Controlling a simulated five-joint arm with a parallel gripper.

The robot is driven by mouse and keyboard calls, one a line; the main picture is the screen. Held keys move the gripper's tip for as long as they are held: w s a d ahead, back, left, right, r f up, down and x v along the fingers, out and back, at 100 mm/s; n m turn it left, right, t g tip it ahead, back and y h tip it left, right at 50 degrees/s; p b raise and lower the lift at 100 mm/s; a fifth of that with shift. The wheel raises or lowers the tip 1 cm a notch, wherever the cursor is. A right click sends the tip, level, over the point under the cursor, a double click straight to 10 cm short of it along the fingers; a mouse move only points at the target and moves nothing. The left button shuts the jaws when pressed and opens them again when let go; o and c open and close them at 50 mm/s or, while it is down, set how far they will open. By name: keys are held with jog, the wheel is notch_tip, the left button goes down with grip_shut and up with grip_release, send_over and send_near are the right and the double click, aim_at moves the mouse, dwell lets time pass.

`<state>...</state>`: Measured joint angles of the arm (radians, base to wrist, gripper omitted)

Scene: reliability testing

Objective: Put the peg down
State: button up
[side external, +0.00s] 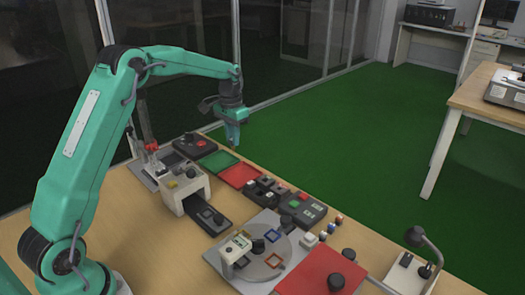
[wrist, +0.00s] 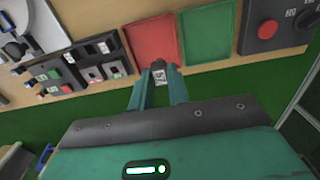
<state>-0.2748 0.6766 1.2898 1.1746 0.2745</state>
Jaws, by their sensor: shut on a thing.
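My gripper (wrist: 160,84) is shut on a small dark peg (wrist: 159,68) with a white label. The label seems to carry digits. In the wrist view the peg shows between the fingertips, in front of the near edge of the red pad (wrist: 153,38), beside the green pad (wrist: 208,33). In the side external view my gripper (side external: 232,142) is above the far edge of the table, over the area of the green pad (side external: 218,161) and the red pad (side external: 238,177). The peg cannot be made out there.
A button box (side external: 195,145) lies beyond the green pad. Dark control boxes (side external: 302,209) lie past the red pad. A grey device with a round plate (side external: 285,262) and a larger red pad (side external: 312,275) stand nearer. The table's far edge (side external: 210,137) drops to green floor.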

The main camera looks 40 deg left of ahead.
jog(key=a+f, duration=0.2)
jog(key=a, duration=0.1)
jog(key=a+f, duration=0.2)
jog(key=a, duration=0.1)
jog(key=w+a+f, duration=0.1)
jog(key=a+f, duration=0.1)
jog(key=a, duration=0.1)
jog(key=shift+a, duration=0.4)
jog(key=shift+f, duration=2)
jog(key=shift+f, duration=0.1)
jog(key=o, duration=0.8)
jog(key=shift+o, duration=0.2)
notch_tip(320, 180, up, 12)
